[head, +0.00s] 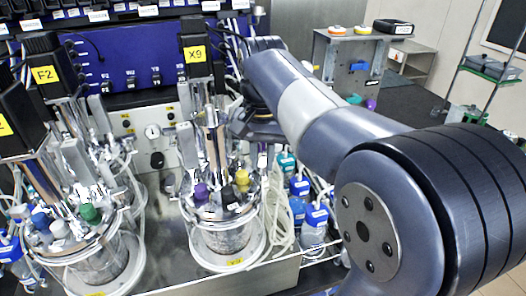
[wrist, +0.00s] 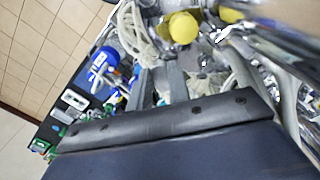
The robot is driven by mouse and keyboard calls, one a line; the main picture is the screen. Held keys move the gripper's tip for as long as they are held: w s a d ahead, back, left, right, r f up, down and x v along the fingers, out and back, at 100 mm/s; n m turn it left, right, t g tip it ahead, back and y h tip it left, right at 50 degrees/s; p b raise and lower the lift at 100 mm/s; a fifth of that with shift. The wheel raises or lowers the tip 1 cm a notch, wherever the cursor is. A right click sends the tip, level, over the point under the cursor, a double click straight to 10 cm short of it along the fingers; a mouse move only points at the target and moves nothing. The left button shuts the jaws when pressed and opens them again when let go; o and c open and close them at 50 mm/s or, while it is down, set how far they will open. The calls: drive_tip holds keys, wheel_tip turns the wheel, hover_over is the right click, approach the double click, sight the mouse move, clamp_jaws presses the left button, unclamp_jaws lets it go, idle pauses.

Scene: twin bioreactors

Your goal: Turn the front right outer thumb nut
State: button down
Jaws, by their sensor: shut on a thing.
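The right bioreactor vessel (head: 222,232) stands on the steel bench, with a yellow cap (head: 242,180) and a purple cap (head: 200,192) on its metal head plate. My gripper (wrist: 163,76) is above the right side of this head plate. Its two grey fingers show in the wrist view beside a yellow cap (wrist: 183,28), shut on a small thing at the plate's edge. The fingers hide most of that thing; from its place it appears to be the thumb nut. In the head view my arm comes in from the right and the fingertips cannot be made out.
The left bioreactor (head: 92,258) stands beside it, with a green cap (head: 89,212). Bottles with blue caps (head: 316,218) and pale looped tubing (head: 282,215) are close to the vessel's right. A blue control panel (head: 140,68) is behind. Floor is open at the far right.

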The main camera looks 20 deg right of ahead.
sight(262, 164)
drive_tip(key=shift+r+m, duration=0.1)
drive_tip(key=shift+m, duration=0.5)
drive_tip(key=shift+m+p, duration=0.3)
drive_tip(key=c, duration=1.3)
unclamp_jaws()
wheel_tip(262, 164, up, 11)
drive_tip(key=shift+f, duration=0.15)
